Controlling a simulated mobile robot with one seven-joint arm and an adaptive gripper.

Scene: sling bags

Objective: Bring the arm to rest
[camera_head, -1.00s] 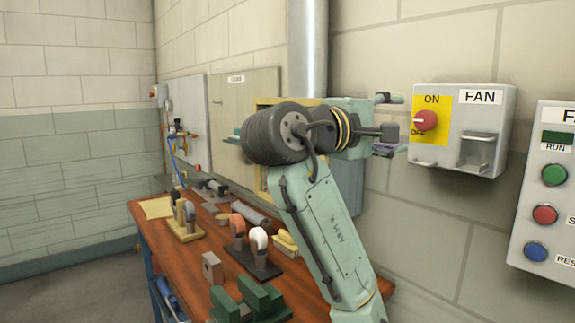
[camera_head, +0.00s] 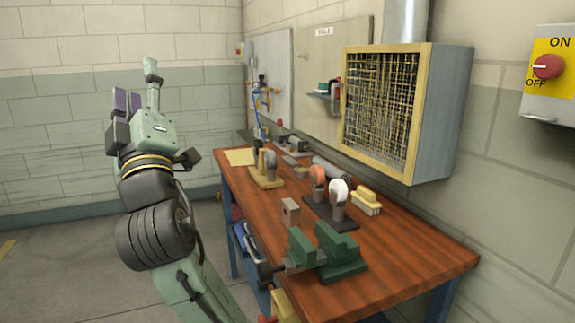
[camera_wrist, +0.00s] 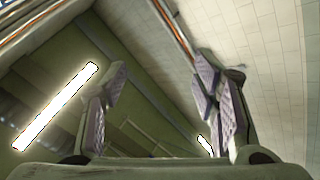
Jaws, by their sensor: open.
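My arm is raised at the left of the head view, over the floor beside the bench. My gripper (camera_head: 135,98) points upward, with purple pads on its fingers, and holds nothing that I can see. In the wrist view my gripper (camera_wrist: 160,105) has its fingers wide apart, with only the ceiling and wall behind the gap. The gripper touches nothing in either view.
A wooden workbench (camera_head: 400,252) stands to the right of my arm, with a green vise (camera_head: 325,250) at its near end and several tools. A yellow-framed filter box (camera_head: 450,115) and a fan switch box (camera_head: 553,75) are on the right wall. Floor (camera_head: 70,255) at left is clear.

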